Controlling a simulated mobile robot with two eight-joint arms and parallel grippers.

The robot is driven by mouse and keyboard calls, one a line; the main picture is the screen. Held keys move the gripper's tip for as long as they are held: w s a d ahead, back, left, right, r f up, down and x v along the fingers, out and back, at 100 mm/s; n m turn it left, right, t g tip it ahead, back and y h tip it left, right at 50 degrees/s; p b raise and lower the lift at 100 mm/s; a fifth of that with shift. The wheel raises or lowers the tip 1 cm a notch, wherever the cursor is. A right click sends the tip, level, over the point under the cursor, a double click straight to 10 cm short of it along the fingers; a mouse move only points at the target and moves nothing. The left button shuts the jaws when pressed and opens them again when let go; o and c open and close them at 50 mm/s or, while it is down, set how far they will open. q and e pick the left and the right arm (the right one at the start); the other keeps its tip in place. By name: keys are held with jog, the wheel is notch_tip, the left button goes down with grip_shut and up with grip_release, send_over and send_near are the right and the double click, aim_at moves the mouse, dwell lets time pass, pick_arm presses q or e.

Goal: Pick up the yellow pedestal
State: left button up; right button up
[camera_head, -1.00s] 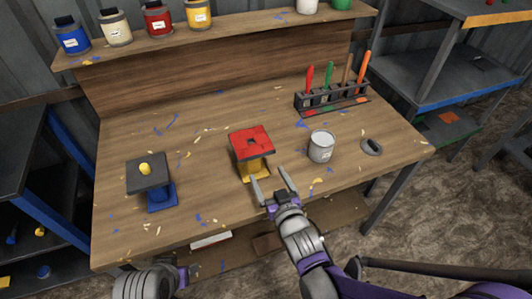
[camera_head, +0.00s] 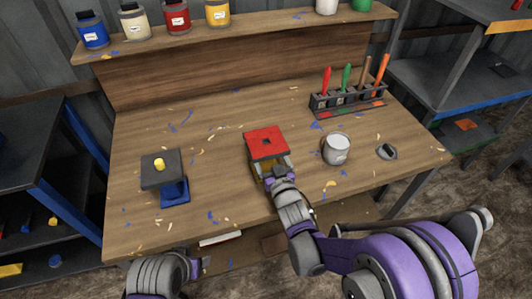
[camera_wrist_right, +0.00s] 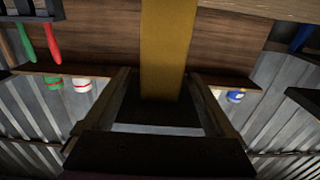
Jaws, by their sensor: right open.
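The yellow pedestal (camera_head: 263,173) stands on the workbench under a red-topped square plate (camera_head: 266,142) with a dark hole. In the right wrist view its yellow column (camera_wrist_right: 168,45) runs between the fingers. My right gripper (camera_head: 272,174) is at the pedestal's front, below the plate; it also shows in the right wrist view (camera_wrist_right: 165,85). Its fingers are open, one on each side of the column, with visible gaps. My left gripper (camera_head: 195,266) is at the bench's front edge, low left; its fingers are too unclear to read.
A blue pedestal (camera_head: 175,190) with a dark plate and yellow knob stands left. A grey can (camera_head: 337,149), a small dark ring-like part (camera_head: 387,151) and a tool rack (camera_head: 347,105) are right. Paint jars line the back shelf (camera_head: 235,35).

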jog(key=shift+w+a, duration=0.25)
jog(key=shift+w, duration=0.4)
grip_shut()
